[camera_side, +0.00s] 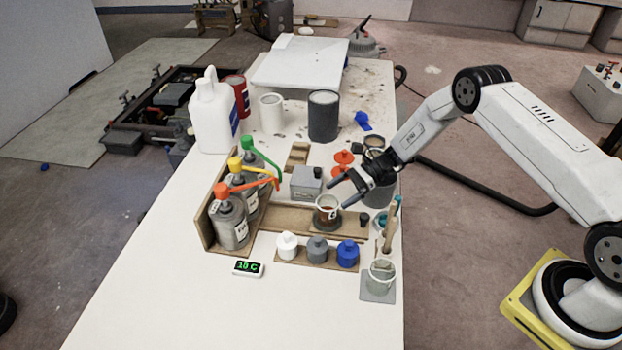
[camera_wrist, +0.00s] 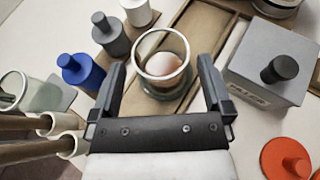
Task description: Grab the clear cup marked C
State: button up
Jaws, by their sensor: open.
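A clear cup (camera_side: 327,213) with reddish-brown contents stands upright on a dark round base on the wooden board. A dark mark shows on its side, too small to read surely as C. It also shows in the wrist view (camera_wrist: 163,68), ahead of and between the fingers. My gripper (camera_side: 337,193) is open and empty, just above and to the right of the cup. In the wrist view my gripper (camera_wrist: 162,78) has a finger on either side of the cup's outline, with gaps. A second clear cup (camera_side: 382,271) stands on a grey square at the front right.
White, grey (camera_side: 317,248) and blue (camera_side: 347,252) bottles stand in front of the cup. A grey box-shaped can (camera_side: 306,183) stands behind it. Pump bottles (camera_side: 229,225) are at left. Brushes (camera_side: 388,236) stand at right.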

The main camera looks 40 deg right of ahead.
aim_at(319, 210)
jog(key=shift+f, duration=0.15)
jog(key=shift+f, duration=0.5)
jog(key=shift+x, duration=2.5)
jog(key=shift+c, duration=0.2)
jog(key=c, duration=1)
jog(key=shift+c, duration=0.2)
jog(key=shift+r, duration=0.15)
notch_tip(319, 210, up, 10)
